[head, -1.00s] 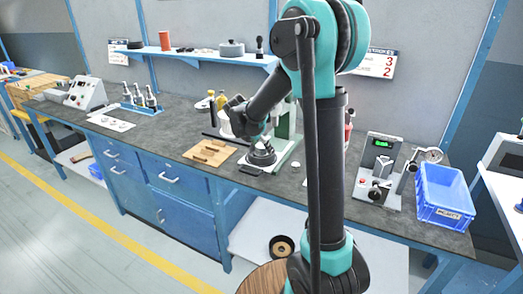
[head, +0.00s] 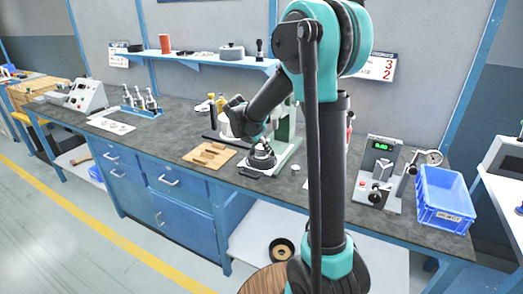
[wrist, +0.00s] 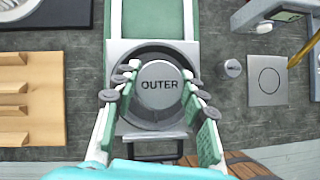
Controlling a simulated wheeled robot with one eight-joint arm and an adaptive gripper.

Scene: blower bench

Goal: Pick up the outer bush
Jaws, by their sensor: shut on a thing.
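The outer bush (wrist: 159,86) is a round grey piece with OUTER on its top face, seen from above in the wrist view. My gripper (wrist: 160,95) is shut on it, with one green-padded finger on each side. The bush is over a round grey holder (wrist: 152,118) on the green and white press. I cannot tell whether it is seated or slightly raised. In the head view my gripper (head: 262,150) is low over the press base, and the bush is hard to make out there.
A wooden rack (head: 209,155) lies left of the press (head: 284,150). A small grey cylinder (wrist: 229,69) and a plate with a circle (wrist: 267,80) are to the right. A gauge unit (head: 379,170) and blue bin (head: 444,200) stand further right.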

